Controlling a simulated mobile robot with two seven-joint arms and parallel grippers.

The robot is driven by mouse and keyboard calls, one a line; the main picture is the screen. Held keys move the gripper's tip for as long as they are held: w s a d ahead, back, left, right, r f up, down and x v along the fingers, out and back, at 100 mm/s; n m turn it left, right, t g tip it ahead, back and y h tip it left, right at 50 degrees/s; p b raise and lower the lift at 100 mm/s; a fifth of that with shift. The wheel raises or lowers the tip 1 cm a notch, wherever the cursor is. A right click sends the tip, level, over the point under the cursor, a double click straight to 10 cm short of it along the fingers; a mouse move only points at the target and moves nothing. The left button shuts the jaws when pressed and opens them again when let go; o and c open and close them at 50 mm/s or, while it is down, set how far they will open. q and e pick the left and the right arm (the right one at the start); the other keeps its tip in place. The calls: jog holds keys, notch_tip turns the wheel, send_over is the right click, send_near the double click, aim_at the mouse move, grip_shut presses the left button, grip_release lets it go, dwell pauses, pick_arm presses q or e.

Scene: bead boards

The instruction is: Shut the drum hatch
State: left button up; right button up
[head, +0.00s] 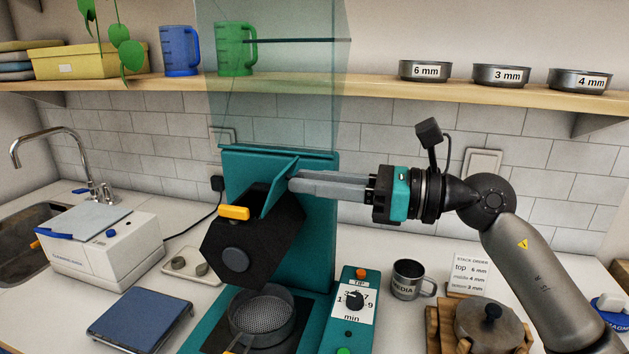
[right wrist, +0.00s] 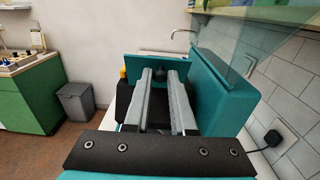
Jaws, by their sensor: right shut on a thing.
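The black drum (head: 236,250) is mounted in the teal machine. Its teal hatch (head: 279,186) stands up from the top of the drum, tilted open. The hatch also shows in the right wrist view (right wrist: 135,66), with a small dark knob (right wrist: 158,74) between my fingertips. My right gripper (head: 293,182) comes in from the right, its grey fingers level, and is shut on the hatch at its knob. The fingers hide the knob in the head view. A yellow tab (head: 233,212) sticks out at the drum's left side. My left gripper is not in view.
A clear guard (head: 290,100) stands above the machine. A sieve (head: 262,317) sits below the drum. The timer panel (head: 350,305), media mug (head: 408,279) and a lidded pot (head: 490,325) are to the right. A white device (head: 100,250) and blue scale (head: 140,318) are left.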

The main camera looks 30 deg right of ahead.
grip_shut()
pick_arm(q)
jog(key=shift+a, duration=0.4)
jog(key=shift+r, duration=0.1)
